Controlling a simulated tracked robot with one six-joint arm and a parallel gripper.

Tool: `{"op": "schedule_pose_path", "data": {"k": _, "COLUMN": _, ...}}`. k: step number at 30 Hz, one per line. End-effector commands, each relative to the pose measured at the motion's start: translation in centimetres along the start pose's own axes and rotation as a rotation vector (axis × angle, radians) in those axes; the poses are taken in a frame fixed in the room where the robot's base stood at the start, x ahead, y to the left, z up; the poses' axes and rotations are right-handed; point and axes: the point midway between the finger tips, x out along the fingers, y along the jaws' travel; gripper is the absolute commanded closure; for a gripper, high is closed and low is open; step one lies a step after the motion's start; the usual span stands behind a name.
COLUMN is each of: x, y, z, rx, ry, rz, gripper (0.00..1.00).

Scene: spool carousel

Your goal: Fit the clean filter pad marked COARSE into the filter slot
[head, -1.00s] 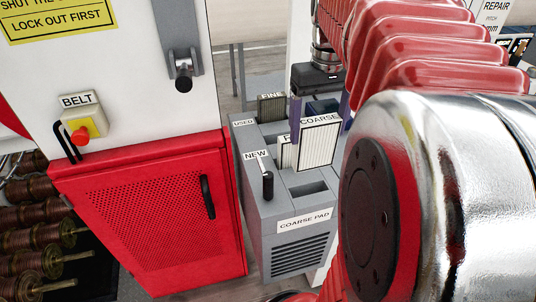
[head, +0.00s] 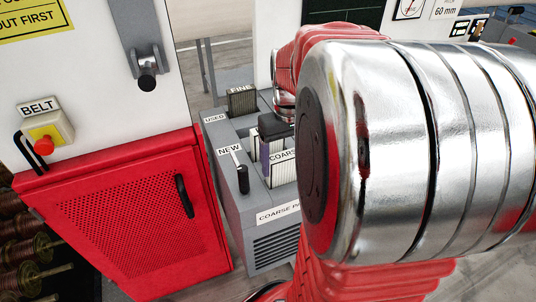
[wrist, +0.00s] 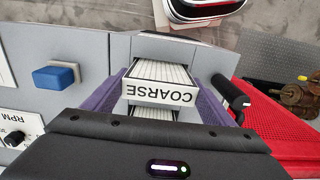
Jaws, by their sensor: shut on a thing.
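The pad marked COARSE (wrist: 164,74), white with ribbed faces, is between the two purple fingers of my gripper (wrist: 159,92) in the wrist view. My gripper is shut on it. In the head view the pad (head: 284,168) stands roughly upright over the top front of the grey cabinet (head: 239,205). My arm hides its right part. The filter slot is in the cabinet's top, behind the COARSE PAD label (head: 277,214). I cannot tell whether the pad's lower end is inside.
A dark FINE pad (head: 241,101) stands at the back, near the USED label (head: 215,118). A black-knobbed lever (head: 242,178) rises by the NEW label (head: 229,150). A red cabinet door (head: 130,215) is to the left. A blue block (wrist: 56,77) sits beside the gripper.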

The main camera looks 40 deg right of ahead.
Motion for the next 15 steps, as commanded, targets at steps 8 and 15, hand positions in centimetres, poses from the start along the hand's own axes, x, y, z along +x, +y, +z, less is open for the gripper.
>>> {"op": "schedule_pose_path", "data": {"k": 8, "x": 0.8, "y": 0.0, "z": 0.0, "rx": 0.001, "ry": 0.0, "rz": 0.0, "gripper": 0.59}}
{"op": "schedule_pose_path", "data": {"k": 15, "x": 3.6, "y": 0.0, "z": 0.0, "rx": 0.001, "ry": -0.001, "rz": 0.0, "gripper": 0.59}}
